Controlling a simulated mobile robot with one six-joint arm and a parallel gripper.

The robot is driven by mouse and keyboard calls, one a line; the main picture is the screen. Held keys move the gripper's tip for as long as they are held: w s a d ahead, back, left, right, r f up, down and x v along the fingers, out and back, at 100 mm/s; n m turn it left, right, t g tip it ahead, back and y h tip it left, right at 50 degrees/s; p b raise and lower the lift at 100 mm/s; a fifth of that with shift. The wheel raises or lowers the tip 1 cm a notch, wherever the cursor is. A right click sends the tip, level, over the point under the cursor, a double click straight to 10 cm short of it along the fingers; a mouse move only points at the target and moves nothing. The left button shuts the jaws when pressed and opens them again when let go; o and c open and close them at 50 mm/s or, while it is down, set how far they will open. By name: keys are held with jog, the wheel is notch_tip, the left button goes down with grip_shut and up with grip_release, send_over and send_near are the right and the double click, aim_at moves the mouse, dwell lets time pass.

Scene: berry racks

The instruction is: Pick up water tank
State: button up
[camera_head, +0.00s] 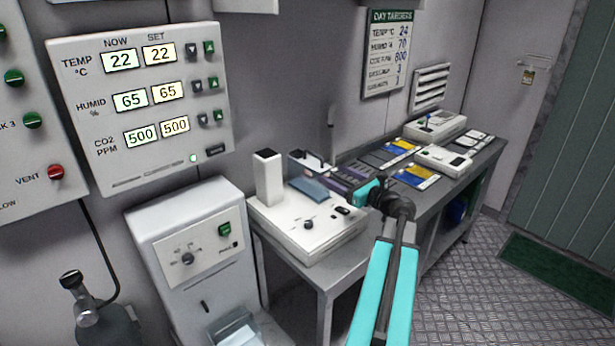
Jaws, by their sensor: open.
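A pale, clear bin-like container (236,330), which may be the water tank, shows at the foot of the white floor-standing unit (165,225). Its lower part is cut off by the bottom edge of the picture. My gripper (308,172) is open, over the white bench device (310,235). It is well above and to the right of the clear container, apart from it. No object is clearly held between the fingers. The teal arm behind it hides part of the bench.
A metal bench (400,205) runs along the wall with cards and small white instruments (440,158). A gas cylinder (100,325) stands at lower left. A control panel (140,105) hangs above the unit. The floor (470,280) at right is open, with a green mat (560,270).

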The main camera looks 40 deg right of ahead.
jog(key=p, duration=0.1)
send_near(306, 160)
jog(key=w, duration=0.2)
jog(key=shift+w+d+f, duration=0.15)
jog(key=shift+w+d, duration=0.2)
jog(key=shift+w, duration=0.6)
jog(key=shift+w, duration=0.1)
jog(key=shift+w+p, duration=1)
jog(key=shift+w, duration=1.55)
jog(key=c, duration=1.7)
